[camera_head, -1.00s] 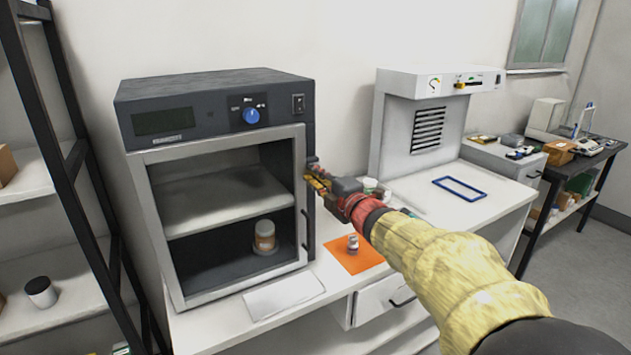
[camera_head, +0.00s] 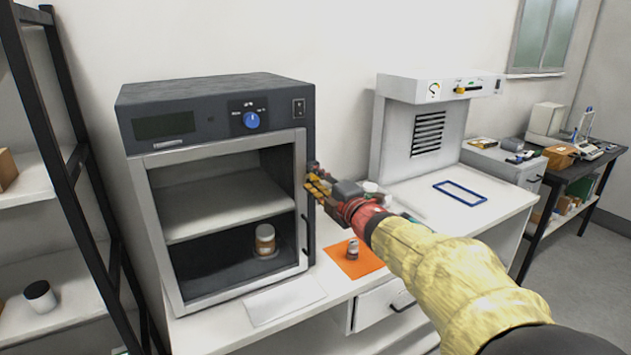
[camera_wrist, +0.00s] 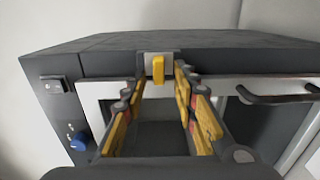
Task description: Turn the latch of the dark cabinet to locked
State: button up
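The dark cabinet (camera_head: 222,92) stands on the white bench, its framed door closed. Its yellow latch (camera_wrist: 158,68) sits on a pale plate at the door's edge in the wrist view. There it points up and down the picture, across the line running from the switch to the door handle. My gripper (camera_wrist: 160,88) is open, with one finger on each side of the latch and visible gaps between. In the head view my gripper (camera_head: 318,184) is at the cabinet's right front edge and hides the latch.
The door handle (camera_wrist: 278,95) is beside the right finger in the wrist view. A jar (camera_head: 265,240) stands inside the cabinet. A small vial (camera_head: 352,249) stands on an orange mat (camera_head: 372,263) below my arm. A dark shelf rack (camera_head: 75,200) is at left.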

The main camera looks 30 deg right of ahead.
jog(key=s, duration=1.2)
jog(key=shift+d, duration=0.2)
